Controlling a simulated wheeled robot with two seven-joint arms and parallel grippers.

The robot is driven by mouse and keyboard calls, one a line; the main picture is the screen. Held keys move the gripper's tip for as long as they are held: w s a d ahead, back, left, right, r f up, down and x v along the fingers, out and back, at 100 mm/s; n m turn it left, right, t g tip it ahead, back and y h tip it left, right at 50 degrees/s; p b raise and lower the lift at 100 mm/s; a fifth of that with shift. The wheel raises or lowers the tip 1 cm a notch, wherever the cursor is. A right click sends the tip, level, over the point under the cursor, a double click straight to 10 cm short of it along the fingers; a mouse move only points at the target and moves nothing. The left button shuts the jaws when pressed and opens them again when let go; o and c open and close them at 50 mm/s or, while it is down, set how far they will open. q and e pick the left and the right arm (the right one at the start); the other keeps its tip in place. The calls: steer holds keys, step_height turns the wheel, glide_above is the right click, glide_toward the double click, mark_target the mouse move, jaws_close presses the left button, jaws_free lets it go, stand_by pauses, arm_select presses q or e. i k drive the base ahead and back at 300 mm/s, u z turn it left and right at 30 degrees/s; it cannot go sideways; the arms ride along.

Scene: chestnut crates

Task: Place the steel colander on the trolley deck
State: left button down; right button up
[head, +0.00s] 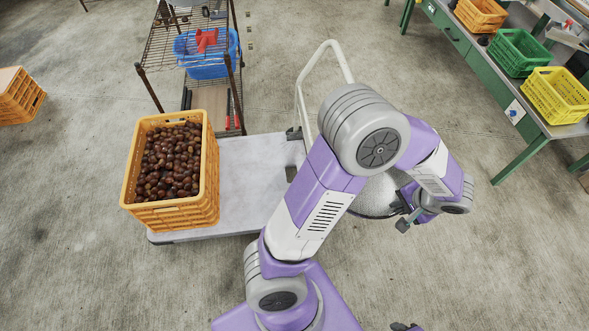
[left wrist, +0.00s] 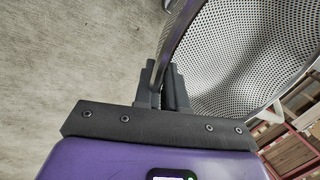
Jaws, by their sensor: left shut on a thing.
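The steel colander (head: 376,197) is largely hidden behind my left arm in the head view, to the right of the trolley. In the left wrist view its perforated wall (left wrist: 240,50) fills the upper right, tilted. My left gripper (head: 404,215) is shut on the colander's rim, which passes between the fingers in the left wrist view (left wrist: 162,88). The trolley deck (head: 250,185) is a pale flat platform left of my arm, with bare surface in its middle. A dark tip at the bottom edge of the head view may be my right gripper (head: 404,327); its jaws cannot be made out.
An orange crate of chestnuts (head: 211,190) stands on the deck's left part. The trolley's white handle (head: 299,95) rises at its right end. A wire rack (head: 150,58) with a blue basin (head: 208,66) stands behind. A green bench (head: 470,60) with crates is at upper right.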

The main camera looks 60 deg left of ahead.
mark_target(256, 187)
steer(key=u, duration=1.8)
steer(key=i, duration=1)
